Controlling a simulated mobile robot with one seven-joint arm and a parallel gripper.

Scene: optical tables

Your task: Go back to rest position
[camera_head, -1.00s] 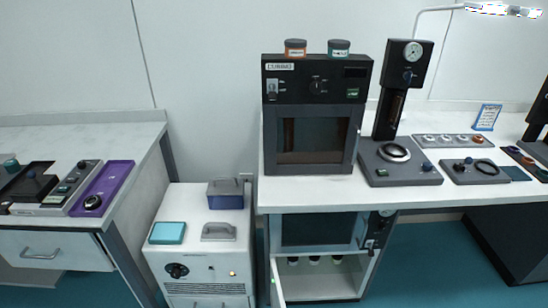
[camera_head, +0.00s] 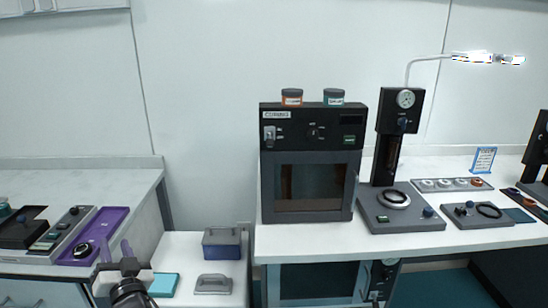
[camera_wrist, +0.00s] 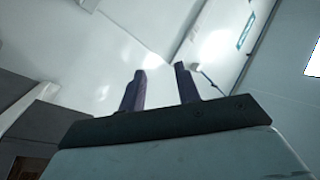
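My gripper (camera_head: 116,250) shows at the lower left of the head view, pointing up, in front of the gap between the left table and the white cabinet. In the wrist view my gripper (camera_wrist: 160,80) has its two dark purple fingers apart, with nothing between them. The wrist view looks at pale walls and a ceiling light, so the gripper points away from the tabletops. No object is held.
A black oven (camera_head: 308,165) with two jars on top stands on the right table (camera_head: 420,240), beside a gauge press (camera_head: 392,160). A low white cabinet (camera_head: 190,250) bears a purple-grey box (camera_head: 222,244). A purple tray (camera_head: 95,232) lies on the left table.

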